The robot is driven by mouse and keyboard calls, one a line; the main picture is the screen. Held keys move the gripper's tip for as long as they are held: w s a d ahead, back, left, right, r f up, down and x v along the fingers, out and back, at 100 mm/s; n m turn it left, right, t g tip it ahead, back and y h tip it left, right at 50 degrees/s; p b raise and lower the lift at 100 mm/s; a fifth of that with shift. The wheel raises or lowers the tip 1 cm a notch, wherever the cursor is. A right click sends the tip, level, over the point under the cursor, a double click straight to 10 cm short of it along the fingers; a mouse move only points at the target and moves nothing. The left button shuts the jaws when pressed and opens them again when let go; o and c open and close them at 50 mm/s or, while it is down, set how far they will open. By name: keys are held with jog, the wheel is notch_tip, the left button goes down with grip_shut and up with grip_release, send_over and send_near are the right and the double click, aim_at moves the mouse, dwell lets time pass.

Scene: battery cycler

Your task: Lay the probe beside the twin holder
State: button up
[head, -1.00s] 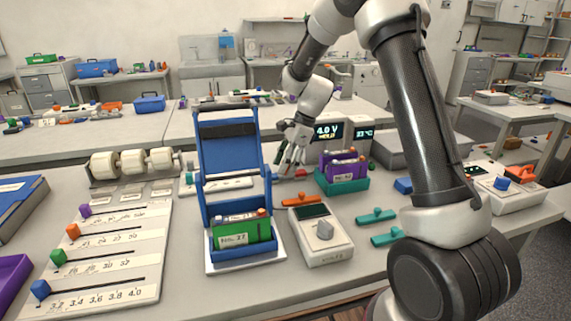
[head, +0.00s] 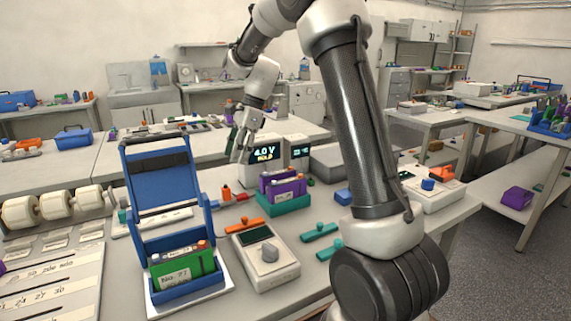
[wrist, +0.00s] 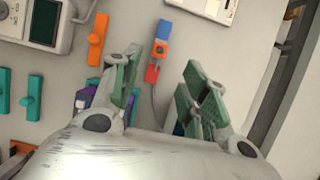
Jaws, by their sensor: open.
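The probe (head: 227,193), with an orange block and a red end, lies on the bench left of the twin holder. In the wrist view the probe (wrist: 160,48) shows blue, orange and red parts and a thin cable. The twin holder (head: 284,207) is a teal tray with purple cells standing in it. In the wrist view my gripper hides most of it. My gripper (head: 238,148) is open and empty, raised above the bench over the probe's area. Its green-padded fingers (wrist: 163,98) are spread wide, with the probe beyond them and apart from them.
A blue stand (head: 158,190) with a green cell is at left. A grey meter (head: 262,262) and an orange clip (head: 237,227) lie in front of the probe. Teal clips (head: 319,232) lie to the right. A lit display (head: 266,152) stands behind the holder.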

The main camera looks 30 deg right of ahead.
jog(key=s+d+r+n+t+h, duration=0.1)
jog(key=s+d+r+n, duration=0.2)
jog(key=s, duration=0.5)
jog(key=s+d+r+n+t+h, duration=0.1)
jog(key=s+d+r+n, duration=0.15)
jog(key=s+n, duration=0.4)
jog(key=s+d+r+n+t+h, duration=0.1)
jog(key=s+d+r+n, duration=0.2)
jog(key=s, duration=0.6)
jog(key=s+d+f+n+t+h, duration=0.1)
jog(key=s+n, duration=0.4)
jog(key=s, duration=0.5)
jog(key=shift+d+f+h, duration=0.3)
jog(key=shift+d+f, duration=0.1)
jog(key=shift+f, duration=0.1)
